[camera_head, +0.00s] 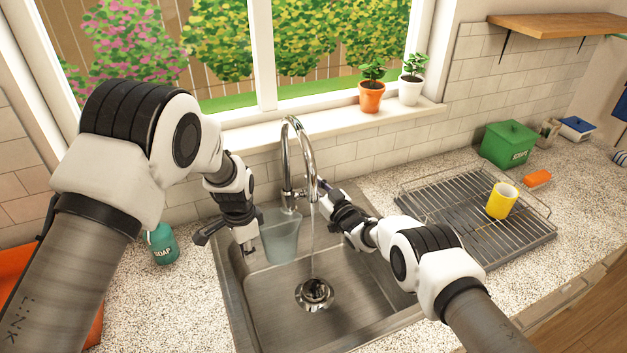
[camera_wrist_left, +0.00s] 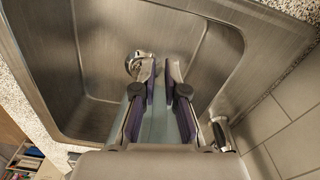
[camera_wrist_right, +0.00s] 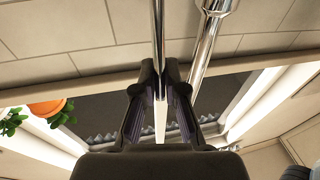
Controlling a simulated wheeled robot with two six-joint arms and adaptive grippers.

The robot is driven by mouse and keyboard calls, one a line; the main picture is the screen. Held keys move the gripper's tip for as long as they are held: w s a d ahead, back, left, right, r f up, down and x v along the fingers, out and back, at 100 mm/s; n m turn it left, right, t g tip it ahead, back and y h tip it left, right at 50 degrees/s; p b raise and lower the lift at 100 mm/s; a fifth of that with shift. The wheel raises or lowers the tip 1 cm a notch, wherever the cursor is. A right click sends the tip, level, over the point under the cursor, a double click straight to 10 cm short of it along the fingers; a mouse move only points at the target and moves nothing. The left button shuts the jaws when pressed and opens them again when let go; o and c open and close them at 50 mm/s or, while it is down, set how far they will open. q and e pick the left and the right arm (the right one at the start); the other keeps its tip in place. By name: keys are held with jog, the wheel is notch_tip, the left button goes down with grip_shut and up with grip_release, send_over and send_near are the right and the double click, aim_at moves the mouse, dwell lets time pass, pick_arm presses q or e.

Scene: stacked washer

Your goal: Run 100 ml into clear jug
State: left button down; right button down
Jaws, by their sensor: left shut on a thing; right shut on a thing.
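The clear jug (camera_head: 281,240) is upright over the left part of the sink, left of the water stream. My left gripper (camera_head: 258,226) is shut on its side. In the left wrist view the jug (camera_wrist_left: 160,122) shows pale between the fingers. I cannot tell how much water is in it. The tap (camera_head: 290,150) is running, and a thin stream (camera_head: 312,232) falls beside the jug towards the drain. My right gripper (camera_head: 327,192) is shut on the tap lever at the tap's right. The lever (camera_wrist_right: 158,35) shows as a thin rod in the right wrist view.
The steel sink (camera_head: 345,300) has a drain (camera_head: 314,293) at its bottom. A dish rack (camera_head: 480,230) with a yellow mug (camera_head: 502,200) stands right of it. A soap bottle (camera_head: 162,244) stands at left. Two potted plants (camera_head: 371,95) stand on the windowsill.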

jog(key=c, duration=1.2)
grip_release()
jog(key=v, duration=1.2)
